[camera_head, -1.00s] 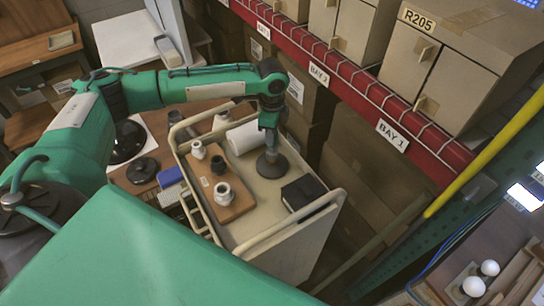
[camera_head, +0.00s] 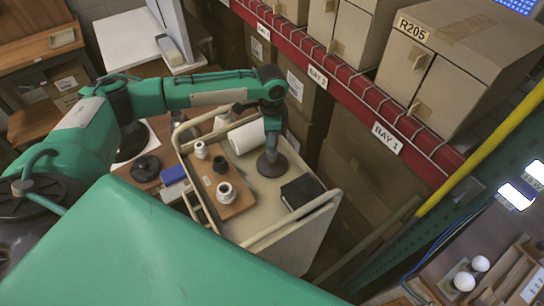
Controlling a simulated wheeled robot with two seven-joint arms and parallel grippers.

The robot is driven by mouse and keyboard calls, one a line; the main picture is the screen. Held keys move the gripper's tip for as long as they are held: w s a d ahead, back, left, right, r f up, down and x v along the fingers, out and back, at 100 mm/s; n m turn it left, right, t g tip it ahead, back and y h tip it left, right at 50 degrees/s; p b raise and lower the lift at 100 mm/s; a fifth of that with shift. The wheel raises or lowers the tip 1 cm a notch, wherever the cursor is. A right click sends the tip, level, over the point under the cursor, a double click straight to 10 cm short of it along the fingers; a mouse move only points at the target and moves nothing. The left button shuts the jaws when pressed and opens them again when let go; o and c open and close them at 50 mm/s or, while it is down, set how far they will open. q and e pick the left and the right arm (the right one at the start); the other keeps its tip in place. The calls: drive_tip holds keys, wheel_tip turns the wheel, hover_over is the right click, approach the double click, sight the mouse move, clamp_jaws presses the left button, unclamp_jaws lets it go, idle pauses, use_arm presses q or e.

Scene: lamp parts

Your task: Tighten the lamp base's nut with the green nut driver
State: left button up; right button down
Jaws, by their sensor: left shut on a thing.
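The lamp base (camera_head: 272,165), a dark grey round disc with a short neck, stands on the beige cart (camera_head: 262,205). My left arm comes in from the left and bends down over it. My left gripper (camera_head: 272,135) points down at the neck and is shut on it, as far as the small view shows. The nut is too small or hidden to make out. I cannot pick out the green nut driver from the green of my own arm. My right gripper is not in view.
A wooden board (camera_head: 238,207) with several white and dark fittings lies on the cart, beside a white roll (camera_head: 246,137) and a black box (camera_head: 301,192). Cart rails rise around them. A red shelf beam (camera_head: 350,107) with boxes runs along the right. Another black disc (camera_head: 145,168) lies left.

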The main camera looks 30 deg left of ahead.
use_arm(q)
drive_tip(key=shift+n, duration=1)
drive_tip(key=n, duration=0.4)
drive_tip(key=shift+n, duration=0.3)
drive_tip(key=n, duration=0.6)
drive_tip(key=shift+n, duration=0.4)
drive_tip(key=n, duration=0.2)
drive_tip(key=shift+n, duration=0.3)
drive_tip(key=n, duration=0.4)
drive_tip(key=shift+d, duration=0.1)
drive_tip(key=n, duration=0.7)
drive_tip(key=shift+n, duration=0.4)
